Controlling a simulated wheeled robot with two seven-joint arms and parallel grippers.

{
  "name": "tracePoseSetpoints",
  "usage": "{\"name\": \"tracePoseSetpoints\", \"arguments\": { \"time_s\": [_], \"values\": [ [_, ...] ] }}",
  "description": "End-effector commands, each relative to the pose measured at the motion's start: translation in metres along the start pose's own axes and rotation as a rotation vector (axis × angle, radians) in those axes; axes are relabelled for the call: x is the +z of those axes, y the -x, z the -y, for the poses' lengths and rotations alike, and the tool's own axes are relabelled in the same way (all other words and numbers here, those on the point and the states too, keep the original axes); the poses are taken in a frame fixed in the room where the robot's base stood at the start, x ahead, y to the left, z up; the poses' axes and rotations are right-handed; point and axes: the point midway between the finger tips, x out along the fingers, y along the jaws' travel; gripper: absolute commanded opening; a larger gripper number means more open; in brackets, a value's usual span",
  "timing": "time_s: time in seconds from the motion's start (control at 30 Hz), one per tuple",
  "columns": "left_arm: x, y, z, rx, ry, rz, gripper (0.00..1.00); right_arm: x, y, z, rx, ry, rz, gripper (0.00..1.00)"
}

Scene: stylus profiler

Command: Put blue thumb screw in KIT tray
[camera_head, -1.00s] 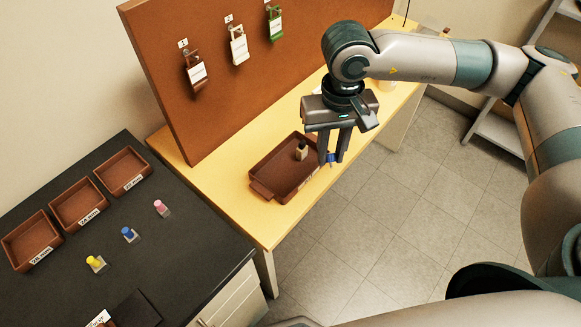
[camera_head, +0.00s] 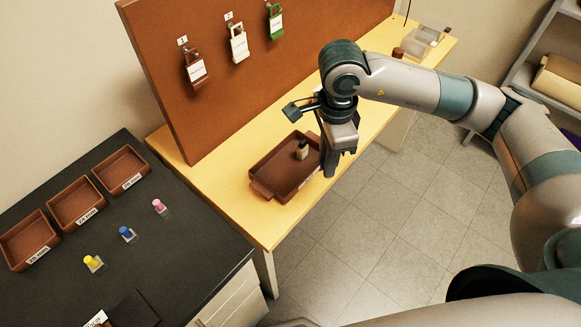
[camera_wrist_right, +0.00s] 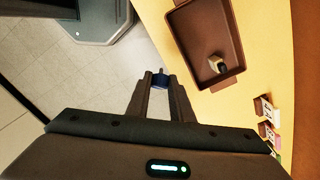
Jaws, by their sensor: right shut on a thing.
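My right gripper (camera_head: 330,172) is just off the right side of the brown tray (camera_head: 279,176) on the yellow table, near the table's edge. It is shut on a small dark blue piece, the blue thumb screw (camera_wrist_right: 160,81), seen between the fingertips in the right wrist view. In the head view the fingers hide the screw. The tray also shows in the right wrist view (camera_wrist_right: 203,40), to the right of the fingertips. Its label is too small to read. My left gripper is not in view.
The dark counter at left holds three brown bins and yellow, blue (camera_head: 127,233) and pink pieces. Floor lies open right of the table.

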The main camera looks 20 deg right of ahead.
Motion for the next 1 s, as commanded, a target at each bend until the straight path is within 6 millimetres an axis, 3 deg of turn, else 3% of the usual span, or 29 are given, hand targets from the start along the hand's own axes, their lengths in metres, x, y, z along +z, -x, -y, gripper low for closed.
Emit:
{"name": "tracePoseSetpoints", "arguments": {
  "time_s": [0.2, 0.67, 1.0],
  "values": [
    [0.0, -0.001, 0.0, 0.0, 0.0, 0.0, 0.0, 0.0, -0.004, 0.0, 0.002, -0.131, -0.001, 0.0],
    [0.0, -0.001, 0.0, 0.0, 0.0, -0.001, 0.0, 0.002, -0.006, 0.002, 0.002, -0.142, 0.0, 0.0],
    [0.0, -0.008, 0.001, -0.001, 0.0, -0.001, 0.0, 0.04, -0.035, 0.03, 0.004, -0.14, 0.001, 0.0]
  ]
}}
